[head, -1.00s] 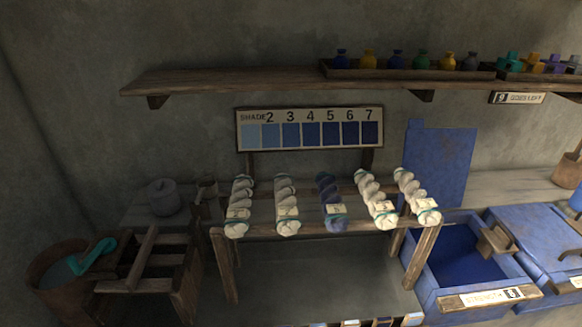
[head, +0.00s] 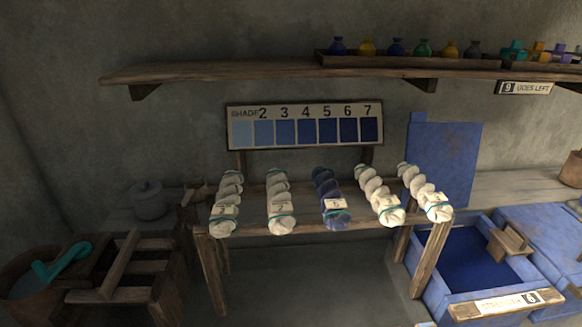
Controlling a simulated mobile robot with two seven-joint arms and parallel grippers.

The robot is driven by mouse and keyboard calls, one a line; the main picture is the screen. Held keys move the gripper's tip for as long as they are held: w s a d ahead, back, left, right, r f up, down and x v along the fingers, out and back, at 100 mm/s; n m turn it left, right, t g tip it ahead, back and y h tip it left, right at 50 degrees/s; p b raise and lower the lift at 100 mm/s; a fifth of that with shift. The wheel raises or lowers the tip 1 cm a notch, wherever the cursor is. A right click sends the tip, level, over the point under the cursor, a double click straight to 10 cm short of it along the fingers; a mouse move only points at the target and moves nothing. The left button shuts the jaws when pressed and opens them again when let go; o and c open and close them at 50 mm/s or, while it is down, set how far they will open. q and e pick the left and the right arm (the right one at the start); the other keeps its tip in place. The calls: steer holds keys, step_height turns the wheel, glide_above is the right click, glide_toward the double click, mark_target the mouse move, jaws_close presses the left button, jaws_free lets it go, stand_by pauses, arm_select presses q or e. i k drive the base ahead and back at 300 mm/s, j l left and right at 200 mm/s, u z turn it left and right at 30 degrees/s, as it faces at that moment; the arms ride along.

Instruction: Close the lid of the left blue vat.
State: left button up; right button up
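The left blue vat (head: 437,293) stands at the lower right, with dark blue liquid inside and a "STRENGTH" label on its front. Its blue lid (head: 447,160) stands upright behind the opening, against the wall side, so the vat is open. A small wooden block or bracket (head: 509,242) sits at the vat's right edge. Neither of my grippers shows in the head view.
A second blue vat (head: 556,240) with its top covered adjoins on the right. A wooden rack (head: 300,229) with several yarn skeins stands left of the open vat. A shelf (head: 200,72) with dye bottles runs above. A bucket (head: 22,285) is far left.

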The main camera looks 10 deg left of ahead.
mark_target(446, 153)
steer(key=i+l+u, duration=0.1)
steer(key=l, duration=0.75)
steer(key=i+l+u, duration=0.15)
steer(key=l, duration=0.7)
steer(key=i+l+u, duration=0.1)
steer(key=l, duration=0.75)
